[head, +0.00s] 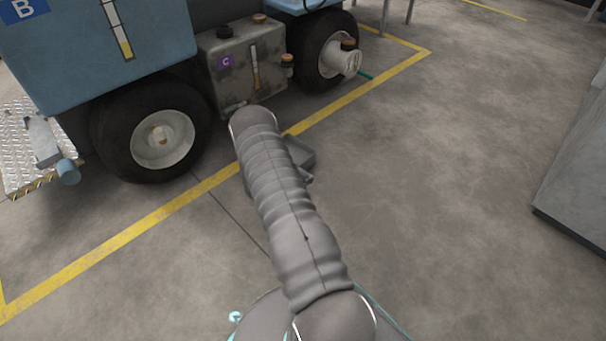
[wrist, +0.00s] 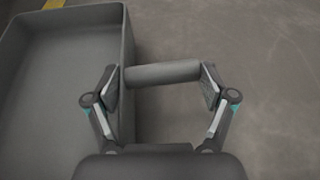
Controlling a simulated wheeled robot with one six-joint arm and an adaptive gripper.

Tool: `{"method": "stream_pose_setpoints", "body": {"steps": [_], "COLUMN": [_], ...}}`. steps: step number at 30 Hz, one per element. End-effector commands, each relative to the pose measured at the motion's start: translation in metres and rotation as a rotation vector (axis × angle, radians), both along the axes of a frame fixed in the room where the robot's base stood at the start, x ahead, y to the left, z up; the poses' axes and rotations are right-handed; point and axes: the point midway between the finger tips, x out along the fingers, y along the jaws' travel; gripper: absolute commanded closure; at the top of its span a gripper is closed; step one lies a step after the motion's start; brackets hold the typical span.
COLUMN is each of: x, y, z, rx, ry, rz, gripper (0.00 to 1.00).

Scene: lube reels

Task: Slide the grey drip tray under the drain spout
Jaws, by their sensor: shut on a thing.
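The grey drip tray (head: 303,154) rests on the floor near the yellow line, in front of the tank marked C, partly hidden behind my arm in the head view. In the wrist view the empty-looking tray (wrist: 124,40) fills the left side. My gripper (wrist: 162,76) is shut on the tray's grey round handle (wrist: 162,74), with one finger at each end. The left finger is close to the tray wall. The gripper is hidden by my arm in the head view. The drain spout seems to be low on the tank C (head: 224,83), partly hidden by my arm.
The blue machine (head: 90,50) stands behind the yellow line (head: 110,247), with black wheels (head: 152,133) on both sides of the tank. A white cylinder (head: 345,62) sticks out at the right wheel. Open floor (head: 450,200) lies to the right, up to a grey block (head: 580,175).

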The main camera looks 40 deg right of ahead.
Motion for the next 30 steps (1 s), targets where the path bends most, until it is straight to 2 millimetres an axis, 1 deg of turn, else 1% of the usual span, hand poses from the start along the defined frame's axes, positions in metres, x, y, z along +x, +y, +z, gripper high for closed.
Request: {"method": "stream_pose_setpoints", "body": {"steps": [2, 4, 30], "x": [0.002, 0.008, 0.067], "y": [0.000, 0.000, 0.005], "z": [-0.007, -0.004, -0.005], "rx": [-0.001, -0.001, -0.002], "ry": [-0.002, -0.004, -0.002], "rz": [-0.001, -0.001, 0.000], "gripper": [0.87, 0.87, 0.87]}}
